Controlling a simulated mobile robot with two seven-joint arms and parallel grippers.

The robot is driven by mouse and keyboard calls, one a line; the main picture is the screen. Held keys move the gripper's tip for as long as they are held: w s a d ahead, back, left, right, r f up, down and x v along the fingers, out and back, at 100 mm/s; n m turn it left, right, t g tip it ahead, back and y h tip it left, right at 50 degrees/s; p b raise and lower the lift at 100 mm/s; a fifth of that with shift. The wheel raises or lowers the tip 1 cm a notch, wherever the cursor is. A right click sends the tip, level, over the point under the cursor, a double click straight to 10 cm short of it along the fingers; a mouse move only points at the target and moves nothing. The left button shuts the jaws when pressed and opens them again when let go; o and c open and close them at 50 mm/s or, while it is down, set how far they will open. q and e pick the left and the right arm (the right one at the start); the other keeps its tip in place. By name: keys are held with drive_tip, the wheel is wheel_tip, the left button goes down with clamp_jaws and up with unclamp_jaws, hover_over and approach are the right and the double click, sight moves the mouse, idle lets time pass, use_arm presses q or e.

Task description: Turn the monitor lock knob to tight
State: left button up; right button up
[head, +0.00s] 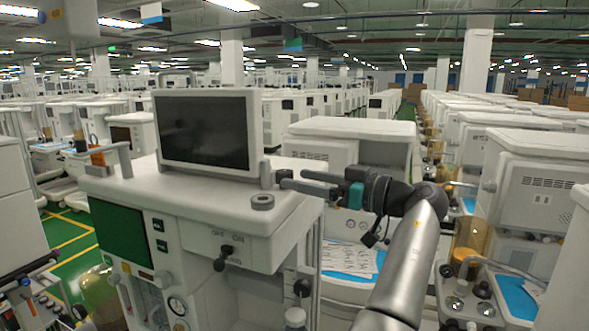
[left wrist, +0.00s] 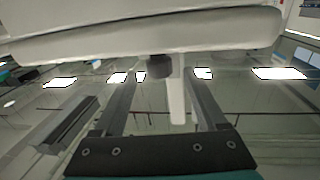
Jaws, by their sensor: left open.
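The monitor (head: 207,131) stands upright on top of the anaesthesia cart (head: 180,199), its dark screen facing me. My left gripper (head: 293,179) is at the monitor's lower right corner, with its fingers pointing left. In the left wrist view, a small dark knob (left wrist: 159,67) shows under a white body, between the two spread fingers of the open left gripper (left wrist: 159,80). I see a gap on either side of the knob; whether a finger touches it is hard to tell. A white post (left wrist: 177,95) is beside the knob. My right gripper is not in view.
A grey round piece (head: 262,201) lies on the cart top below the gripper. A black-knobbed lever (head: 226,252) sticks out of the cart front. Another white machine (head: 352,140) stands close behind the gripper. Rows of similar carts fill the room.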

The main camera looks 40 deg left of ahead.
use_arm(q)
drive_tip(key=shift+s+a+p, duration=0.15)
drive_tip(key=shift+a+p, duration=0.15)
drive_tip(key=shift+a, duration=0.95)
drive_tip(key=shift+c, duration=0.3)
clamp_jaws()
